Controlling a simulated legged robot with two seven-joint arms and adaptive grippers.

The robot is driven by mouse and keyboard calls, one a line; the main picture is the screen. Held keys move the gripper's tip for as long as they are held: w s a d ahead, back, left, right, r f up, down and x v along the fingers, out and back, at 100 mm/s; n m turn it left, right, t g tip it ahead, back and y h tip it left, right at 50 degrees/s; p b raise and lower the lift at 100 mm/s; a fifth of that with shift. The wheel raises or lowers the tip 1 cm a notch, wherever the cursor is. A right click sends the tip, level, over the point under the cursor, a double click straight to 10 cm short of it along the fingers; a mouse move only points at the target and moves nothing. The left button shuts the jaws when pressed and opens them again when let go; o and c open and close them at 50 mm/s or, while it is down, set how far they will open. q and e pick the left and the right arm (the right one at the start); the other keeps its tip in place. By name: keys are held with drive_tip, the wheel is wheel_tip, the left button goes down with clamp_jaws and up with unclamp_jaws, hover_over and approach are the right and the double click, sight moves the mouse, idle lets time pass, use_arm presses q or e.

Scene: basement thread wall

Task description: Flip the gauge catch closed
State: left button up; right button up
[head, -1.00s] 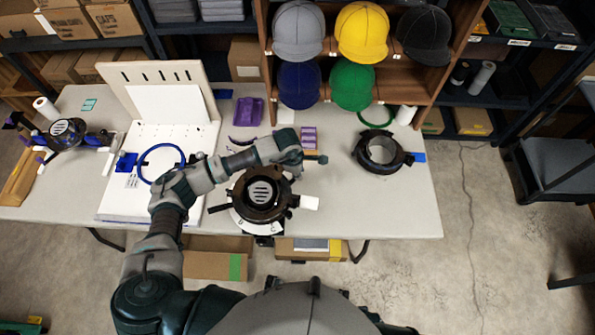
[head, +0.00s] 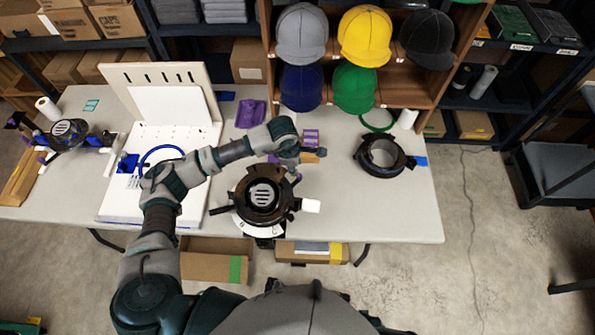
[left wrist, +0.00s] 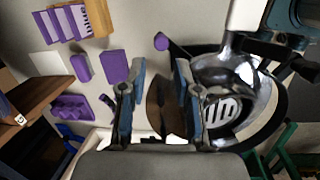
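The gauge is a round, shiny dark fixture (head: 263,195) with a slotted top, at the front edge of the table. It also shows at the right of the left wrist view (left wrist: 222,112). A short white tab (head: 310,206) sticks out at its right and a dark lever (head: 221,210) at its left. I cannot tell which part is the catch. My left gripper (head: 316,153) is behind the gauge and above the table. In the left wrist view its two fingers (left wrist: 159,92) are apart, with a brown surface showing between them. My right gripper is not in view.
A black ring fixture (head: 383,153) stands at the right. A white board (head: 127,208) with a blue hoop is at the left, partly under my arm. Small purple blocks (left wrist: 114,66) lie behind the gauge. Caps fill a shelf (head: 412,96) at the back. The table's front right is clear.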

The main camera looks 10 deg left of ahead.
use_arm(q)
drive_tip(key=r, duration=0.1)
drive_tip(key=a+r, duration=0.1)
drive_tip(key=r, duration=0.2)
drive_tip(key=shift+s+a+r, duration=0.3)
drive_tip(key=shift+s+a, duration=0.05)
drive_tip(key=shift+a, duration=0.05)
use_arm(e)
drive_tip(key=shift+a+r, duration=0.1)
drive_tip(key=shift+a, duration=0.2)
use_arm(q)
drive_tip(key=shift+d, duration=0.35)
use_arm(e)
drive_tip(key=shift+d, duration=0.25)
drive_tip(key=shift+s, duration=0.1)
